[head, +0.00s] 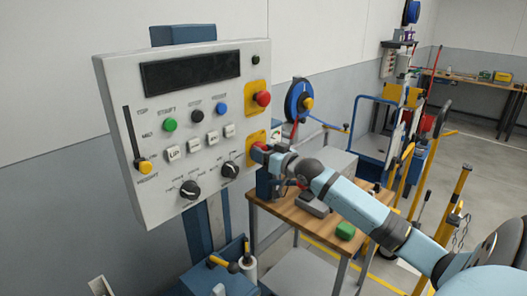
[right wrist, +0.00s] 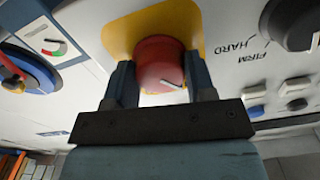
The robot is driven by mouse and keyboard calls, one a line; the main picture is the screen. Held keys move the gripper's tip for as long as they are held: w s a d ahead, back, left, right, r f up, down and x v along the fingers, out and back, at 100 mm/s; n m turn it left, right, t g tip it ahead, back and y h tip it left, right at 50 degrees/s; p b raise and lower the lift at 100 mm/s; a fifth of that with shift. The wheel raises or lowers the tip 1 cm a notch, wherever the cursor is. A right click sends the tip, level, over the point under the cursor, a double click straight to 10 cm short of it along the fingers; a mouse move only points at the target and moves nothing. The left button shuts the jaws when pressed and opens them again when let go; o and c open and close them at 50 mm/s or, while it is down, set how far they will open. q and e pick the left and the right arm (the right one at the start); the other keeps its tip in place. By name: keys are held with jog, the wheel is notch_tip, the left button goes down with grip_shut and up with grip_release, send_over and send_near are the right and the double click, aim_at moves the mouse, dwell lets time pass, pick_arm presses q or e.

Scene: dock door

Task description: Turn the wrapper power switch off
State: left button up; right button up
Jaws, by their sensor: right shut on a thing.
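The wrapper control panel (head: 115,85) is a light grey box on a blue post. Its power switch is a red rotary knob (right wrist: 157,55) with a white mark, on a yellow plate (right wrist: 125,32) at the panel's lower right edge. My right gripper (right wrist: 159,82) is shut on the red knob, one finger on each side. In the head view my right gripper (head: 262,153) covers most of the knob, and the plate (head: 254,138) shows around it. The white mark is partly visible in the wrist view. My left gripper is out of view.
A red mushroom button (head: 263,98) on another yellow plate sits above. Black dials (head: 190,189), coloured buttons and a yellow-handled slider (head: 145,167) are on the panel. A wooden-topped bench (head: 285,212) stands below my right arm, with a green object (head: 345,231) on it.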

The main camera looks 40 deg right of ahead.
jog(key=shift+n, duration=0.8)
jog(key=o, duration=0.9)
jog(key=shift+s, duration=0.1)
jog(key=shift+s+d+b, duration=0.15)
jog(key=shift+s+d, duration=0.05)
jog(key=shift+s, duration=2.05)
jog(key=shift+s+d+b, duration=0.1)
jog(key=shift+s+d, duration=0.1)
jog(key=shift+s, duration=2.1)
jog(key=shift+s+d+b, duration=0.15)
jog(key=shift+s+d, duration=0.05)
jog(key=shift+s, duration=2.05)
